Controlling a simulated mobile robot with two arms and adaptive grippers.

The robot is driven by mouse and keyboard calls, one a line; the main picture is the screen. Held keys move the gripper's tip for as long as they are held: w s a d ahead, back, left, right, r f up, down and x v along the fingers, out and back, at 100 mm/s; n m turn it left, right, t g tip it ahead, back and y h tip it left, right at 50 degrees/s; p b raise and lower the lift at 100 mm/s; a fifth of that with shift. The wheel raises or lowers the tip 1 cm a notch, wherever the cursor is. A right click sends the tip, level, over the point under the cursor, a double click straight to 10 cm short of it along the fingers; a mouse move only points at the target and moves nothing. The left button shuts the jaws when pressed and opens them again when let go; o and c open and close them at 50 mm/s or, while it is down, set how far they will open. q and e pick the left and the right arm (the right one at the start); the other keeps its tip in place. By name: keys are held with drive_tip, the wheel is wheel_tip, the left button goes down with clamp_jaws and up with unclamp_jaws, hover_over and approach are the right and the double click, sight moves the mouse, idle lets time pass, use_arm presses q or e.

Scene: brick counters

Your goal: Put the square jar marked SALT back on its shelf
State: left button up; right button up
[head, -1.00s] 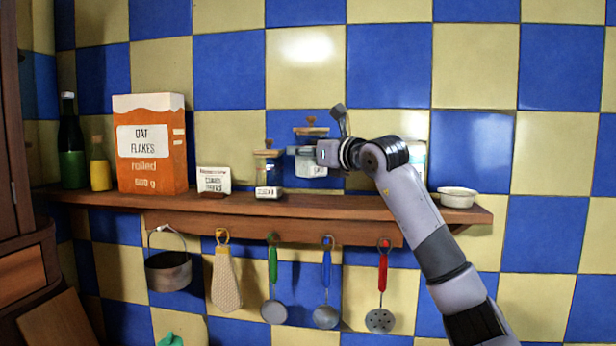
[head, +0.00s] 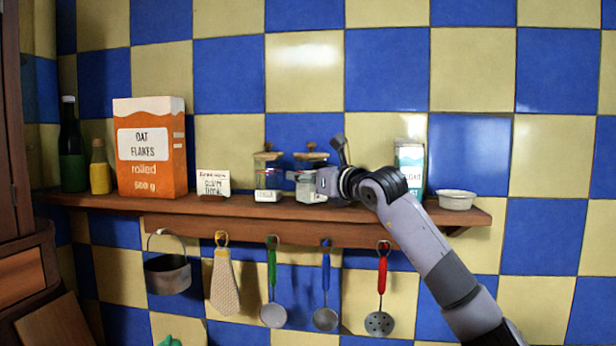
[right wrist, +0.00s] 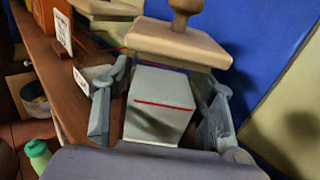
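The square glass jar (head: 310,188) has a wooden lid with a knob and pale contents; its label is too small to read surely. In the head view it is upright at shelf height, its base seeming to rest on the wooden shelf (head: 230,205). My right gripper (head: 312,178) reaches it from the right. In the right wrist view the jar (right wrist: 160,105) is between the two fingers (right wrist: 158,115), with narrow gaps on both sides, so the gripper looks open around it. My left gripper is not in view.
A similar jar (head: 268,182) stands just left. Further left are a card (head: 212,183), an oat flakes box (head: 150,150) and bottles (head: 71,150). Right are a pale canister (head: 411,165), partly behind my arm, and a small bowl (head: 457,200). Utensils (head: 325,285) hang below.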

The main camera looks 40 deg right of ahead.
drive_tip(key=o, duration=0.3)
drive_tip(key=shift+r, duration=0.1)
drive_tip(key=s+b, duration=0.2)
drive_tip(key=s, duration=0.2)
drive_tip(key=s+a+b, duration=0.1)
drive_tip(key=s+b, duration=0.1)
drive_tip(key=s, duration=0.2)
drive_tip(key=s+b, duration=0.2)
drive_tip(key=s, duration=0.2)
drive_tip(key=shift+a, duration=0.15)
